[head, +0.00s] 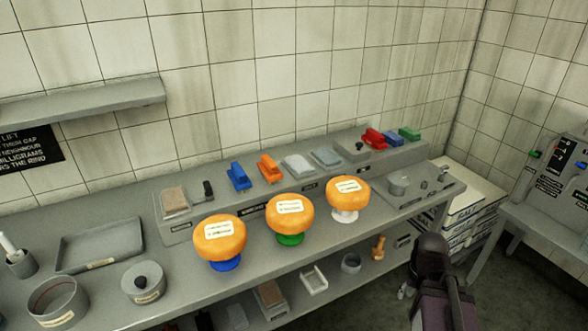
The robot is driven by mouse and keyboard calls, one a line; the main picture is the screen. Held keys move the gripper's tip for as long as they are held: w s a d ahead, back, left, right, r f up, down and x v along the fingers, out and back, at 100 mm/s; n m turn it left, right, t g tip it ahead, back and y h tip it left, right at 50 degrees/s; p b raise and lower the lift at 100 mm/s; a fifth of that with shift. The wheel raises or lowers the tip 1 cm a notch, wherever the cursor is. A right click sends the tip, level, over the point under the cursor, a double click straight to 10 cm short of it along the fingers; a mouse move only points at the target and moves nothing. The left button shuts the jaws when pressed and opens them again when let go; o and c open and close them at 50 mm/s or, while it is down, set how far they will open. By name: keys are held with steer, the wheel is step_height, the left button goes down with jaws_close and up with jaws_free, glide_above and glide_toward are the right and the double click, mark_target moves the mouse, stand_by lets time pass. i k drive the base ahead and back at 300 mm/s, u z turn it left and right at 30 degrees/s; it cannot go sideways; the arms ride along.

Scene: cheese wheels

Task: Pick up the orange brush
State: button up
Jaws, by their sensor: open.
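An orange brush (268,168) lies on the raised back ledge of the grey bench in the head view. It sits just right of a blue brush (238,177) and left of pale flat blocks (299,166). The orange brush is unobstructed and nothing touches it from above. A dark part of my own arm rises from the bottom edge at the lower right, well away from the brush. No gripper fingers can be made out.
Three orange cheese wheels on blue, green and white stands (345,215) stand in front of the ledge. Red, blue and green brushes (409,134) lie farther right. A tray (100,245) and pots are at left. A grey wall shelf (80,108) hangs at upper left.

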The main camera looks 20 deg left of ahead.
mark_target(268, 168)
steer(key=z, duration=0.65)
steer(key=k, duration=1.1)
steer(key=u, duration=0.9)
steer(key=i, duration=1)
